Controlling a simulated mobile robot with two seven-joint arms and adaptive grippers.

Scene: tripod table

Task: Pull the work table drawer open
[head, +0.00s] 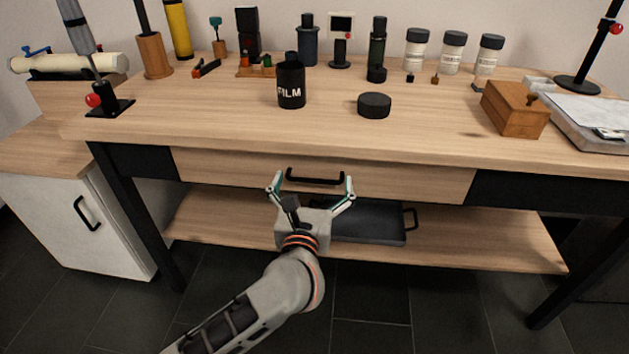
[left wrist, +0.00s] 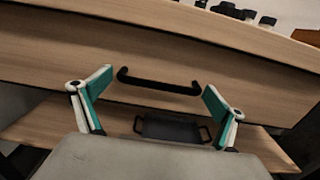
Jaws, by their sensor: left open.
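The work table (head: 400,135) has a wide wooden drawer (head: 420,184) under its top, with its front about flush with the frame, so it looks shut. The drawer's black bar handle (head: 315,179) is at the middle of the front; it also shows in the left wrist view (left wrist: 158,83). My left gripper (head: 311,184) is open and empty, its fingers spread to either side of the handle. In the left wrist view the fingertips (left wrist: 157,86) frame the handle, which looks a little beyond them. I cannot tell whether they touch it. My right gripper is not in view.
A dark tray (head: 370,222) with handles lies on the lower shelf (head: 480,240). A black film canister (head: 291,84), a black lid (head: 374,105) and a wooden box (head: 515,108) stand on the tabletop. A white cabinet (head: 75,220) is at the left. Dark floor lies in front.

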